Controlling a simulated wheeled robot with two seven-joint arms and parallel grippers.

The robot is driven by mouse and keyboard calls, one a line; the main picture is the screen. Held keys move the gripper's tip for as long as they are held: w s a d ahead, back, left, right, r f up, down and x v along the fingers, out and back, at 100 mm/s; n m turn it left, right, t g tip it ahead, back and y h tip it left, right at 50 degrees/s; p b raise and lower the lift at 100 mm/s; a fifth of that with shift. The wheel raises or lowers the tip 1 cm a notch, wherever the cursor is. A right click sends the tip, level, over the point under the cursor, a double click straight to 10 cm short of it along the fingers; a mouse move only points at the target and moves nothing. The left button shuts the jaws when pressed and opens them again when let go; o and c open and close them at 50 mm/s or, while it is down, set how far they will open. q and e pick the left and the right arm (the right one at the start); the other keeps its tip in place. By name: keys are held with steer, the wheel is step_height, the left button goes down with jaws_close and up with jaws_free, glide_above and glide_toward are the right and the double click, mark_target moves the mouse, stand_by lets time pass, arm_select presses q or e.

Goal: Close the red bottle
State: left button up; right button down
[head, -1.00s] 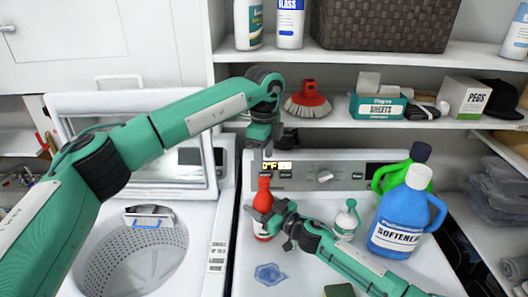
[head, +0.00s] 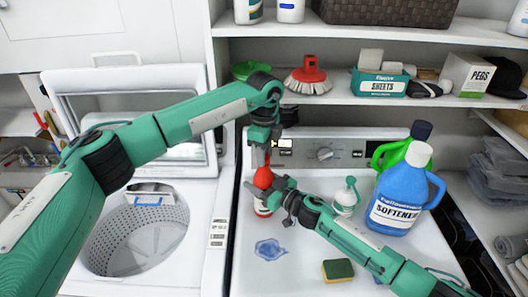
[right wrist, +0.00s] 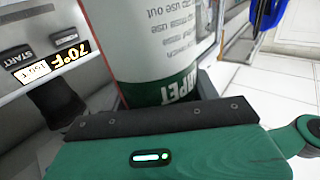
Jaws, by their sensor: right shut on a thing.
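The red bottle (head: 262,207), with a pale label low on its body, stands on the white machine top behind the right gripper. My right gripper (head: 277,188) is shut on its side. In the right wrist view its white and green label (right wrist: 155,50) fills the space just beyond the jaw. My left gripper (head: 261,152) points down at the bottle's neck, at or just above its red top. The dark wrist hides much of those fingers, so I cannot tell whether they hold a cap or touch the bottle.
A small white bottle with a green top (head: 345,198), a blue softener bottle (head: 400,195) and a green bottle (head: 392,153) stand to the right. The open washer drum (head: 135,235) is at left. A shelf (head: 340,99) runs above.

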arm_select(q)
steer(key=c, duration=0.4)
steer(key=shift+c, duration=0.2)
steer(key=m, duration=0.9)
steer(key=shift+m, duration=0.4)
steer(key=o, duration=1.1)
steer(key=shift+r, duration=0.1)
steer(key=shift+r, duration=2.15)
